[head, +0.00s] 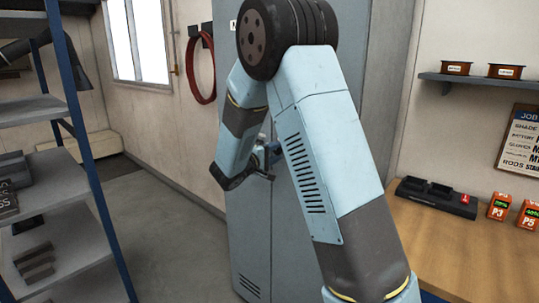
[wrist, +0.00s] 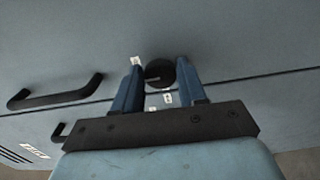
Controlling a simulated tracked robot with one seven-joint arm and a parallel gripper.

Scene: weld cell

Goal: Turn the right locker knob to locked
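A dark round knob (wrist: 160,72) sits on the grey-blue locker door (wrist: 230,35), beside the door seam. I cannot make out which way the knob points. In the head view the tall locker (head: 250,240) stands behind my arm, my gripper (head: 268,160) is at its front, and the knob is hidden.
A black bar handle (wrist: 58,92) is left of the knob in the wrist view, with part of another (wrist: 60,130) below. A shelf rack (head: 60,205) stands at the left. A wooden bench (head: 450,240) is at the right. Floor (head: 170,235) is clear between rack and locker.

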